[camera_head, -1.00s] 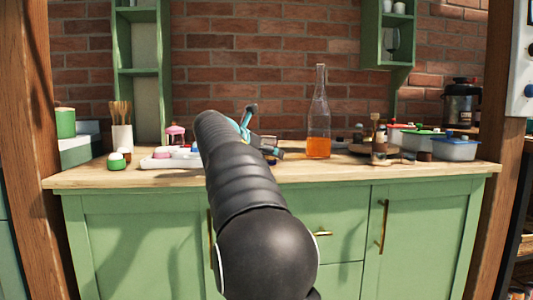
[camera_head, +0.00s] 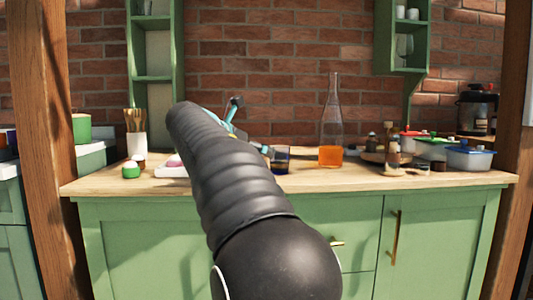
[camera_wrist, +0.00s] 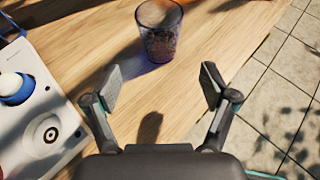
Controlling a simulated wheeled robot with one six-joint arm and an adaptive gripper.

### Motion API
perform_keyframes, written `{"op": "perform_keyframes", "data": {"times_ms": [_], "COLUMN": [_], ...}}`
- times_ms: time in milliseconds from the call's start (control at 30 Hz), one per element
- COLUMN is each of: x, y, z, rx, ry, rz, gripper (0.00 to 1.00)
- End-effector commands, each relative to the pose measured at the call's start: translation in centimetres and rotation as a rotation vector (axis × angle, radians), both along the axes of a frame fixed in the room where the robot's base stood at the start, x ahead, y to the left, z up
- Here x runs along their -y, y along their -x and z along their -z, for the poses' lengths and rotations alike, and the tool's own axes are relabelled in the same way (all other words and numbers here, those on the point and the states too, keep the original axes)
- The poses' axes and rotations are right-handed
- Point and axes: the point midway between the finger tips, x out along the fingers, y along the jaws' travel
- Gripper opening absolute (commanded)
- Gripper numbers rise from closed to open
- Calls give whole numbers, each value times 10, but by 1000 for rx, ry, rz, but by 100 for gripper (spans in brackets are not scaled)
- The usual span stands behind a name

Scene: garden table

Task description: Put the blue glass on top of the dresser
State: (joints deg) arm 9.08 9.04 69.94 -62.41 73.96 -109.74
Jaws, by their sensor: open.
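The blue glass (camera_wrist: 160,32) stands upright on the wooden worktop in the wrist view, clear with a blue tint and a dark inside. In the head view the glass (camera_head: 281,163) is just right of my arm, left of the bottle. My gripper (camera_wrist: 160,88) is open and empty, its two fingers spread on the near side of the glass and apart from it. My arm hides much of the gripper in the head view. The green cabinet (camera_head: 150,240) carries this worktop; I cannot tell whether it is the dresser.
A tall bottle with orange liquid (camera_head: 331,157) stands right of the glass. Jars and lidded tubs (camera_head: 470,160) crowd the worktop's right side. Tiled floor (camera_wrist: 290,95) shows beyond its edge.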

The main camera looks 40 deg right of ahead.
Motion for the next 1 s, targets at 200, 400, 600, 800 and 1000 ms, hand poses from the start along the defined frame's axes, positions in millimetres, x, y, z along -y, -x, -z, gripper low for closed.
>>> {"op": "perform_keyframes", "data": {"times_ms": [200, 400, 600, 800, 1000], "x": [-12, -13, -29, -81, -142], "y": [3, 3, 18, 65, 126], "z": [-6, -5, 11, 70, 140], "rx": [0, 0, 105, 411, 696], "ry": [1, 0, -96, -420, -785], "rz": [0, 0, 4, 89, 301], "gripper": [84, 84, 84, 84, 84]}}
